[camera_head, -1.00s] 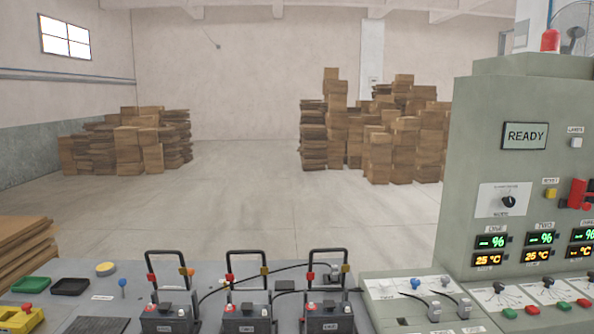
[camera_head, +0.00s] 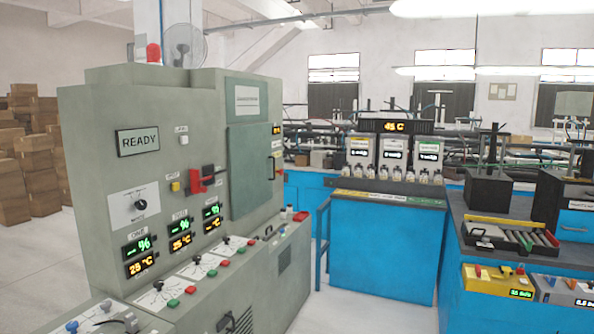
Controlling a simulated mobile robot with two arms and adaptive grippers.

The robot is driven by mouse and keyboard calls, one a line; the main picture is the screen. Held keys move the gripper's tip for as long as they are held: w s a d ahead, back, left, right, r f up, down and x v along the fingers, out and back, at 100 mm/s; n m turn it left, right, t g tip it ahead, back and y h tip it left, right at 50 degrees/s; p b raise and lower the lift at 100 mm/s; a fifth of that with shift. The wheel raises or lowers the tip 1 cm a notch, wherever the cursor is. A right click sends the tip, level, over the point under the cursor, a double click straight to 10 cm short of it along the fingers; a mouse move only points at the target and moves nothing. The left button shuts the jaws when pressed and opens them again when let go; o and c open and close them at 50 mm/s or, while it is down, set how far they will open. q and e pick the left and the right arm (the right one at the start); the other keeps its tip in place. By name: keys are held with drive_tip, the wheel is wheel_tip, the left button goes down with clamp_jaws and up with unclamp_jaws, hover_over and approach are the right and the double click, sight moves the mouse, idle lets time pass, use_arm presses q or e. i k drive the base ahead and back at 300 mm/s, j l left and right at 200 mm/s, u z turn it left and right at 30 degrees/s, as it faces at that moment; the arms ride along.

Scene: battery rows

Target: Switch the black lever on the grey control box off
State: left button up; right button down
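A large grey-green control cabinet (camera_head: 95,120) fills the left half of the head view. A smaller grey box (camera_head: 565,291) with a lit display is at the lower right, partly cut off. I cannot tell which lever is the task's, nor its setting. Neither gripper is in view.
A blue counter (camera_head: 385,245) stands in the middle, with bottles and three dispensers behind its top. A dark workbench (camera_head: 470,235) with a tray is at right, beside a yellow box (camera_head: 497,284). Bare floor (camera_head: 335,310) lies between cabinet and counter. Cardboard stacks (camera_head: 40,170) are at left.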

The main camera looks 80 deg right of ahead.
sight(219, 172)
drive_tip(key=l+z, duration=0.1)
drive_tip(key=z, duration=2.1)
drive_tip(key=i+l+z, duration=0.1)
drive_tip(key=i+z, duration=0.15)
drive_tip(key=i, duration=0.75)
drive_tip(key=i+j+z, duration=0.1)
drive_tip(key=i+z, duration=0.2)
drive_tip(key=i, duration=0.65)
